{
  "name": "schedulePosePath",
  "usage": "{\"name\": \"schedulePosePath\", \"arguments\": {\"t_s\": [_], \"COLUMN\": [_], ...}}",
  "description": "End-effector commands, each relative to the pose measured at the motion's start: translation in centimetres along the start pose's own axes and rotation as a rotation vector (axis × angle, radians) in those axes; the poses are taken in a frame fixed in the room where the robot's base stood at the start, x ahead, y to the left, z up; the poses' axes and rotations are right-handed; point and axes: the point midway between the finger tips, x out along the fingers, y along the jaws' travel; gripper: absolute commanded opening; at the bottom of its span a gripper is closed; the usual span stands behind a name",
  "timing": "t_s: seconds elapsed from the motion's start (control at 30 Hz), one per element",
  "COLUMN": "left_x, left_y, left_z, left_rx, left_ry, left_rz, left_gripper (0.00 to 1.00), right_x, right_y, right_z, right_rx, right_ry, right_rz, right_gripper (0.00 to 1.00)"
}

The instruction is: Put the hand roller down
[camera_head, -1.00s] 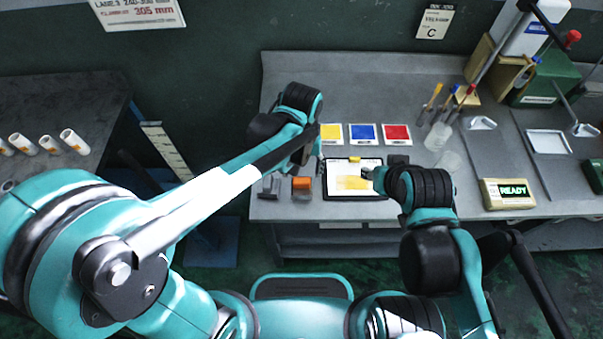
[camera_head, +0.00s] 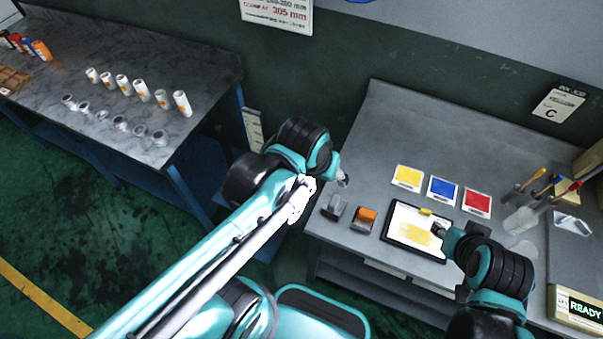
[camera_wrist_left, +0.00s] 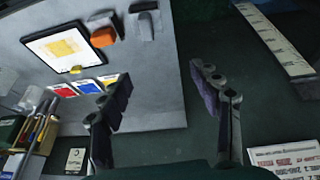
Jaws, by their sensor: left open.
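An orange-and-dark block (camera_head: 366,217), which may be the hand roller, rests on the grey bench (camera_head: 380,130) left of the black-framed panel (camera_head: 413,252). A grey-and-black item (camera_head: 335,207) stands left of it. In the left wrist view the orange block (camera_wrist_left: 103,37) and grey item (camera_wrist_left: 145,24) lie near the bench edge. My left gripper (camera_head: 342,180) is near the bench's left edge, apart from both. Its fingers (camera_wrist_left: 160,78) are spread with nothing between them. My right gripper (camera_head: 440,231) is at the panel's right side; its fingers are too small to read.
Yellow (camera_head: 408,175), blue (camera_head: 442,189) and red (camera_head: 476,202) cards lie behind the panel. A cup with tools (camera_head: 520,218) and a READY display box (camera_head: 578,308) stand right. A dark table (camera_head: 140,60) with white rolls is at left, across a gap.

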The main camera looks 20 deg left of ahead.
Motion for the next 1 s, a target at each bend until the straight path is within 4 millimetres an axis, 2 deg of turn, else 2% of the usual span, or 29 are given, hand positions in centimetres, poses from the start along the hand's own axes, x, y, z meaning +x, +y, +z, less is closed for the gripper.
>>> {"name": "schedulePosePath", "arguments": {"t_s": [0.03,0.1,0.3,0.63,0.87,1.0], "left_x": [-0.4,-0.7,-1.1,-1.1,1.9,1.7], "left_y": [-1.5,-3.1,-5.2,-5.4,-5.6,-5.6], "left_z": [0.8,1.3,2.2,2.2,3.5,3.4], "left_rx": [-0.005,0.002,0.017,0.02,0.02,0.02], "left_ry": [0.049,0.114,0.214,0.224,0.223,0.222], "left_rz": [-0.01,-0.024,-0.056,-0.059,-0.059,-0.059], "left_gripper": [0.63,0.63,0.63,0.63,0.63,0.63], "right_x": [0.0,0.0,0.0,0.1,2.7,2.5], "right_y": [0.0,0.0,0.0,0.0,0.0,0.0], "right_z": [0.0,0.0,0.0,0.1,1.9,1.8], "right_rx": [0.0,0.0,0.0,0.0,0.0,0.0], "right_ry": [0.0,0.0,0.0,0.0,0.0,0.0], "right_rz": [0.0,0.0,0.0,0.0,0.0,0.0], "right_gripper": [0.4,0.4,0.4,0.4,0.4,0.4]}}
